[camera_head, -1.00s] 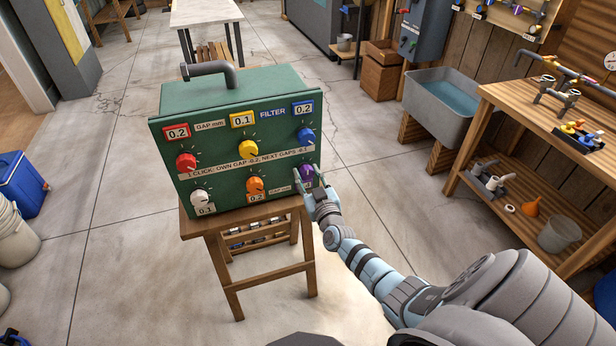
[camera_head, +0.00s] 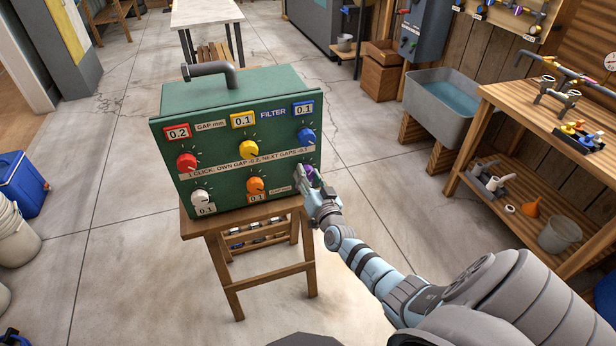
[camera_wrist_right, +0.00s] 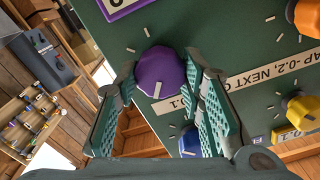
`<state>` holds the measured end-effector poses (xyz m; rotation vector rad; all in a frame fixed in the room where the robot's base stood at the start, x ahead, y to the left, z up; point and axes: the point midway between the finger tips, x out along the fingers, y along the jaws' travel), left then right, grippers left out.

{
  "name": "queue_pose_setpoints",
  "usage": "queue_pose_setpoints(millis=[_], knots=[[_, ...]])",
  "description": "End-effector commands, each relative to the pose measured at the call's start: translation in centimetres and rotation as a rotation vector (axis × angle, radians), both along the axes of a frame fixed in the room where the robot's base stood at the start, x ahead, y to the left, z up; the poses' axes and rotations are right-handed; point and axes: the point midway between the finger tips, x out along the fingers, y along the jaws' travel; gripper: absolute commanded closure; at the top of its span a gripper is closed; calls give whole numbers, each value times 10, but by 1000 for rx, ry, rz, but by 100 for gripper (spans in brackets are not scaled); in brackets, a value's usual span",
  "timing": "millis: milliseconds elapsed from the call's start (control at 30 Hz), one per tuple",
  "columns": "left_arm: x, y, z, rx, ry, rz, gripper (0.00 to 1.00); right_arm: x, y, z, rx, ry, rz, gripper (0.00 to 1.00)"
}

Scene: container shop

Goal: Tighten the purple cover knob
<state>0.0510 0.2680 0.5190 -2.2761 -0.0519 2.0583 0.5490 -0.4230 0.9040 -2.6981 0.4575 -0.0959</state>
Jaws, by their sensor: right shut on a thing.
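The purple cover knob (camera_head: 308,172) is at the lower right of the green filter box (camera_head: 240,97). My right gripper (camera_head: 306,176) is shut on it, with one finger on each side. In the right wrist view the purple knob (camera_wrist_right: 160,72) sits between the two fingertips of my right gripper (camera_wrist_right: 161,78), its white pointer mark facing the bottom of the picture. The gap labels read 0.2 at the red knob (camera_head: 186,163) and 0.1 at the yellow (camera_head: 248,149), blue (camera_head: 306,136), orange (camera_head: 256,186) and white (camera_head: 200,196) knobs. The purple label's number cannot be read. My left gripper is out of view.
The box stands on a wooden stool (camera_head: 266,282). A blue cooler (camera_head: 22,182) and a white bucket (camera_head: 16,238) are at the left. A wooden workbench (camera_head: 555,112) and a grey sink (camera_head: 440,112) are at the right. The floor around the stool is mostly clear.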

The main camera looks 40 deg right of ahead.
Motion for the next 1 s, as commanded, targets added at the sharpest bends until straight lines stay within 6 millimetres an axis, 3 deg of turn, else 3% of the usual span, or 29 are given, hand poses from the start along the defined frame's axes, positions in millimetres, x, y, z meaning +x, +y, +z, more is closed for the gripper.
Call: queue_pose_setpoints(millis=[700, 1000], knots=[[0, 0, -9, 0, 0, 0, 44, 0, 0, -2, 630, -218, 1, 92], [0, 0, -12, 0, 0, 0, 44, -1, 0, -3, 820, -284, 0, 92]])
